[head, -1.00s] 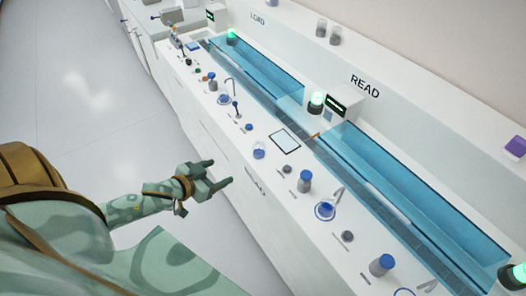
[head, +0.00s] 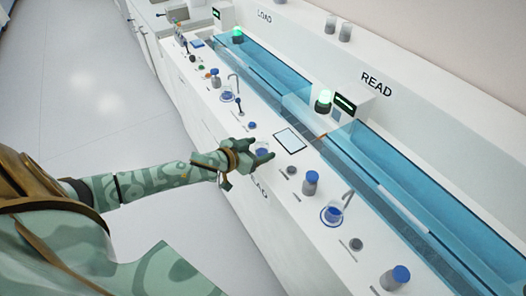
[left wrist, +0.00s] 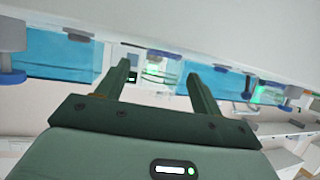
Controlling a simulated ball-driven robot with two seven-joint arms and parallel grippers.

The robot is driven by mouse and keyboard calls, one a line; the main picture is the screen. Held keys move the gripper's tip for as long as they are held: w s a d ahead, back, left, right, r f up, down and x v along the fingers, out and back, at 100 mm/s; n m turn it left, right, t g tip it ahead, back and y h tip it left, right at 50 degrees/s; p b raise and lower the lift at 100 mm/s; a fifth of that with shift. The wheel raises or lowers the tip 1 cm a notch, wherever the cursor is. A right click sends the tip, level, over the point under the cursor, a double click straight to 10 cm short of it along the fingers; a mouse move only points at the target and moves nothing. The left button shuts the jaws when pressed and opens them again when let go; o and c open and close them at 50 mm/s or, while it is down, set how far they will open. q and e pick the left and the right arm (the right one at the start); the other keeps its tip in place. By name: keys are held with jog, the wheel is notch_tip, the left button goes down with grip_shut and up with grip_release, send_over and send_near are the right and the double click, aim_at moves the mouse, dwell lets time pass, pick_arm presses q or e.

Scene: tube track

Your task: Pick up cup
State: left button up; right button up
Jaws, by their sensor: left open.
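A small clear cup with blue in it (head: 262,150) stands on the white counter's front edge, in the head view. My left gripper (head: 267,152) is open at this cup, its fingers on either side of it in the picture and partly hiding it. Whether they touch it, I cannot tell. In the left wrist view the two green fingers (left wrist: 159,72) are spread apart, with a clear glassy shape between and beyond them. Two similar cups stand under thin spouts, one nearer (head: 333,214) and one farther (head: 227,95). My right gripper is not in view.
Blue-lidded jars (head: 310,183) and (head: 395,277) stand along the white counter (head: 300,214). A flat tablet-like panel (head: 290,140) lies right of the gripper. A long blue clear-walled channel (head: 400,175) runs behind. The floor at left is clear.

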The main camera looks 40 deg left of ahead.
pick_arm(q)
jog(key=shift+x, duration=1.2)
jog(key=shift+s, duration=0.1)
jog(key=c, duration=1.1)
